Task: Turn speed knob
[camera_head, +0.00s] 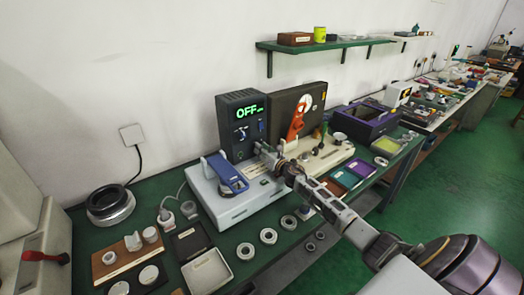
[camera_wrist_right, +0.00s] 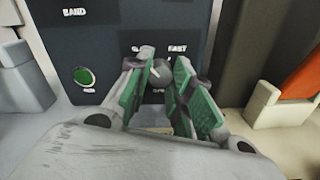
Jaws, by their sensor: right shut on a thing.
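The dark control box (camera_head: 238,122) stands against the wall, with a lit green OFF display on its upper front. My right gripper (camera_head: 262,148) reaches its lower front from the right. In the right wrist view the box's face (camera_wrist_right: 105,50) carries BAND and FAST lettering. The small grey speed knob (camera_wrist_right: 153,88) shows below the FAST lettering, between the green-padded fingers of my right gripper (camera_wrist_right: 160,75), which is shut on it. The fingers hide part of the knob. My left gripper is not in view.
A white machine base (camera_head: 235,208) with a blue clamp (camera_head: 228,175) stands in front of the box. A round green button (camera_wrist_right: 84,77) is left of the fingers. A brown case (camera_head: 297,108) is at the right. Several bearing rings (camera_head: 268,236) lie on the green bench.

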